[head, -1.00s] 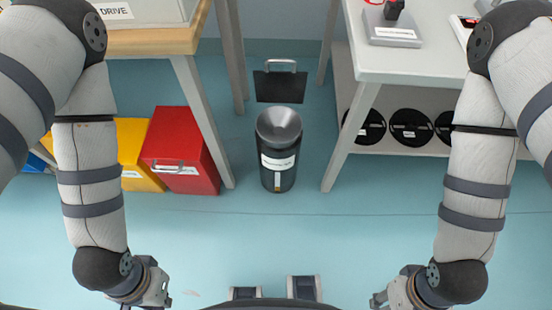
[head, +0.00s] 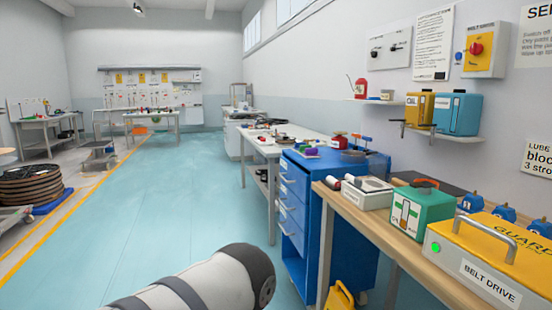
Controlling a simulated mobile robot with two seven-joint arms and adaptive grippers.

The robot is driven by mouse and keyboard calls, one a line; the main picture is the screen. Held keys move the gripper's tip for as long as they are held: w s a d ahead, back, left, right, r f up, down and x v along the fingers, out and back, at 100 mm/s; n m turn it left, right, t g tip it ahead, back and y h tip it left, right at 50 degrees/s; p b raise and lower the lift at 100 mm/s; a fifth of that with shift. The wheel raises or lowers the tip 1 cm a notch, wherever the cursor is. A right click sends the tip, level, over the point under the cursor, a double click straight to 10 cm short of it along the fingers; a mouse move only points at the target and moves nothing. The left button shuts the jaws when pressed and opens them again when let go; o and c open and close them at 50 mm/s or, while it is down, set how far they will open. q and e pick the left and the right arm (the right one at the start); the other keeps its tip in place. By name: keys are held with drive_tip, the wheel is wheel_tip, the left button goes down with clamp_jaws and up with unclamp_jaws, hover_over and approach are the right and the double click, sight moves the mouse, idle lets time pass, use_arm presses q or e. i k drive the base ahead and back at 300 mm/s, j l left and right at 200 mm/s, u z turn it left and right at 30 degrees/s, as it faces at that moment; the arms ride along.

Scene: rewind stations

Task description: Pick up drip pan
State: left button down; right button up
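I cannot make out a drip pan in the head view. One of my forearms reaches in at the bottom centre, but its gripper is outside the picture. My other arm does not show. Neither gripper is in view, so I cannot see whether either holds anything.
A wooden-topped bench (head: 388,243) at right carries a yellow belt drive guard (head: 490,255) and a green box (head: 421,212). A blue drawer cabinet (head: 294,205) and a white table (head: 262,143) stand beyond. Stacked reels (head: 30,186) are at left. The blue floor (head: 160,200) between is clear.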

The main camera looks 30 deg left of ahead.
sight(354, 157)
drive_tip(key=i+j+u, duration=0.6)
drive_tip(key=i+j, duration=0.3)
drive_tip(key=i+j+u, duration=0.35)
drive_tip(key=i, duration=0.15)
drive_tip(key=i+j+u, duration=0.15)
drive_tip(key=i+u, duration=0.15)
drive_tip(key=i, duration=0.25)
drive_tip(key=i+u, duration=0.3)
drive_tip(key=i, duration=0.2)
drive_tip(key=i+j+z, duration=0.1)
drive_tip(key=i+z, duration=0.3)
drive_tip(key=i+j+z, duration=0.2)
drive_tip(key=i+z, duration=0.2)
drive_tip(key=i+j+z, duration=0.9)
drive_tip(key=j+z, duration=0.3)
drive_tip(key=i+j+z, duration=0.15)
drive_tip(key=j+z, duration=0.15)
drive_tip(key=z, duration=0.2)
drive_tip(key=j+z, duration=0.45)
